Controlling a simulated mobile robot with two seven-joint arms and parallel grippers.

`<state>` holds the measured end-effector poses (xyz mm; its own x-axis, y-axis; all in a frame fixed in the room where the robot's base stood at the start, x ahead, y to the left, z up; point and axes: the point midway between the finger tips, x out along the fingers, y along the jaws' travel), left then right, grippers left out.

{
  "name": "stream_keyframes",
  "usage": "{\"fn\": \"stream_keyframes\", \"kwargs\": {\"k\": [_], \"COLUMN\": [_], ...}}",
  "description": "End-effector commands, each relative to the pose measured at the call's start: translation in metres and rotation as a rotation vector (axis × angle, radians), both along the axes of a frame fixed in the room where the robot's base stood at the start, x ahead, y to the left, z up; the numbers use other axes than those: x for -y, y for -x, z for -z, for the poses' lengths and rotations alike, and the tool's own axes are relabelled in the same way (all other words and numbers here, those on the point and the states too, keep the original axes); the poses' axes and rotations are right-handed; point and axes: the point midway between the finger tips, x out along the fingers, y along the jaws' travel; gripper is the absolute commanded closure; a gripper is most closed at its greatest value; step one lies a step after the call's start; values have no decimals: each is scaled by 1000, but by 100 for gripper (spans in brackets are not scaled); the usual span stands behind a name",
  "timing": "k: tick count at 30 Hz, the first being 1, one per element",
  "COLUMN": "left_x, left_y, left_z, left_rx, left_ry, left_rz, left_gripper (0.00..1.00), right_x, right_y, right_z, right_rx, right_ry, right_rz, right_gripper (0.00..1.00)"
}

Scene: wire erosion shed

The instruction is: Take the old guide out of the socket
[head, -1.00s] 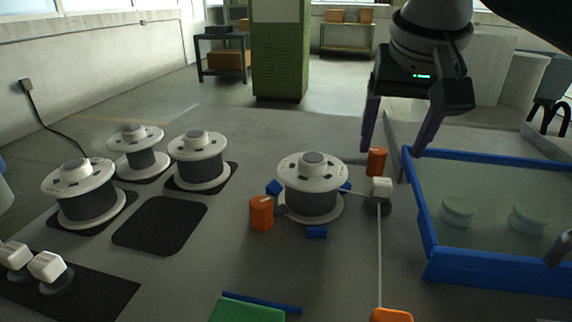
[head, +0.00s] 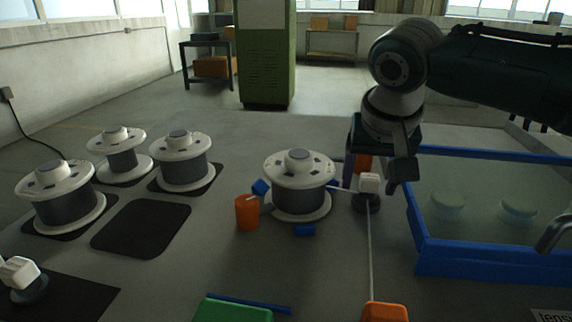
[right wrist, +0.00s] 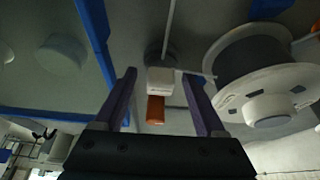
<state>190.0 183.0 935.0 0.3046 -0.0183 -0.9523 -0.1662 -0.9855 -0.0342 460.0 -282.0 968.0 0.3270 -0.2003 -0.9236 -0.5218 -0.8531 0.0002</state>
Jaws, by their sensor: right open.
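The old guide (head: 369,184), a white block on a dark round socket (head: 366,203), stands right of the middle spool. A thin wire runs from the spool to it and on toward the front. My right gripper (head: 371,180) is open and low at the guide, a finger to either side. In the right wrist view the white guide block (right wrist: 160,80) lies between the lines of the open fingertips (right wrist: 159,74), with clear gaps at both sides. My left gripper is not in view.
Several spools stand at left, beside an empty dark mat (head: 141,226). A spare guide (head: 20,273) stands at front left.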

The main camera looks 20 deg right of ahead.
Motion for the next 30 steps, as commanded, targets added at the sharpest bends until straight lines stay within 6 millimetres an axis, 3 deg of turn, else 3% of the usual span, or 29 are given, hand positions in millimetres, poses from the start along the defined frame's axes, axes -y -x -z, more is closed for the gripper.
{"fn": "stream_keyframes", "kwargs": {"k": [2, 21, 30], "left_x": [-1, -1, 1], "left_y": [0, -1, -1], "left_z": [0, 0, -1], "left_rx": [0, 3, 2], "left_ry": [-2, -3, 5], "left_rz": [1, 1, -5], "left_gripper": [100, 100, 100], "right_x": [0, 0, 0], "right_y": [0, 0, 0], "right_z": [0, 0, -1], "right_rx": [0, 0, 0], "right_ry": [0, 1, 0], "right_rz": [0, 0, 1], "right_gripper": [28, 100, 100]}}
